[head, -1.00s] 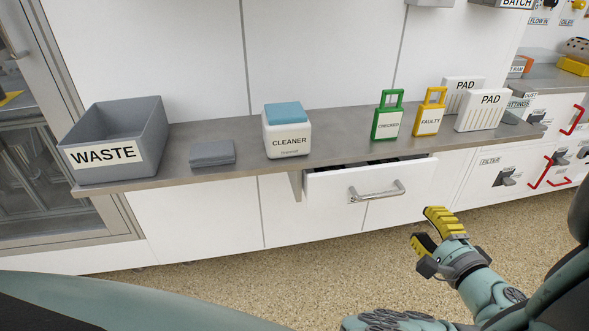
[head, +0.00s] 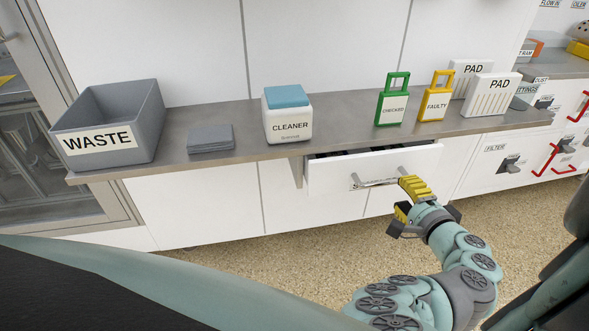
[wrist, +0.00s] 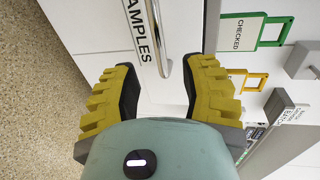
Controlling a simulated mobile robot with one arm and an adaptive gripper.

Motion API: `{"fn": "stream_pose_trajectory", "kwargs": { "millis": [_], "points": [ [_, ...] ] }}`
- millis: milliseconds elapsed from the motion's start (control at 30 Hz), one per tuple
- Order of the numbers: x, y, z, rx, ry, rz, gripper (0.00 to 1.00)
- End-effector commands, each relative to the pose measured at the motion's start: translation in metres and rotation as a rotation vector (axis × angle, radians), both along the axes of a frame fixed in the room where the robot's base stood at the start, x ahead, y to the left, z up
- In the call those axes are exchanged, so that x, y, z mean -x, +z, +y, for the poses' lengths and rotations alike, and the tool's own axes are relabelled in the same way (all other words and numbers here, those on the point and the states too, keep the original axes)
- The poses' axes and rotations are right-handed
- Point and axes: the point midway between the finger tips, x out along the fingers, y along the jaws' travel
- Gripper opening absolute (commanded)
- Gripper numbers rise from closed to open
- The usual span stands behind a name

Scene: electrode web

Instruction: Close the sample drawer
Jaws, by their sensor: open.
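The sample drawer (head: 330,174) is a white drawer under the grey counter. It stands partly open, with a narrow dark strip of its inside showing above the front. Its silver bar handle (head: 375,184) is on the front. In the wrist view the handle (wrist: 158,40) and a label ending in "AMPLES" (wrist: 142,28) are just ahead of my fingers. My gripper (head: 402,194) is open and empty, with yellow ribbed fingers, at the right end of the handle. In the wrist view the open gripper (wrist: 163,72) has its fingers on either side of the handle's line; contact cannot be told.
On the counter (head: 350,130) stand a grey WASTE bin (head: 125,105), a grey flat block (head: 211,139), a CLEANER box (head: 288,118), a green CHECKED tag (head: 392,106), a yellow FAULTY tag (head: 436,105) and two PAD boxes (head: 495,105). The speckled floor (head: 290,265) before the drawer is clear.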

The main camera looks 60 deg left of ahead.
Motion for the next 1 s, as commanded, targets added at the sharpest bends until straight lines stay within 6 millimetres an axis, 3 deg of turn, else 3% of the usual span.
{"fn": "stream_pose_trajectory", "kwargs": {
  "millis": [200,400,867,900,1000],
  "points": [
    [-0.011,-0.007,0.03,-0.001,0.005,-0.001,0.43],
    [-0.019,-0.01,0.047,-0.001,0.003,-0.002,0.43],
    [-0.021,-0.012,0.055,0.001,0.002,0.001,0.43],
    [-0.021,-0.012,0.055,0.001,0.002,0.001,0.49],
    [-0.021,-0.012,0.055,0.0,0.001,0.0,0.38]
  ]
}}
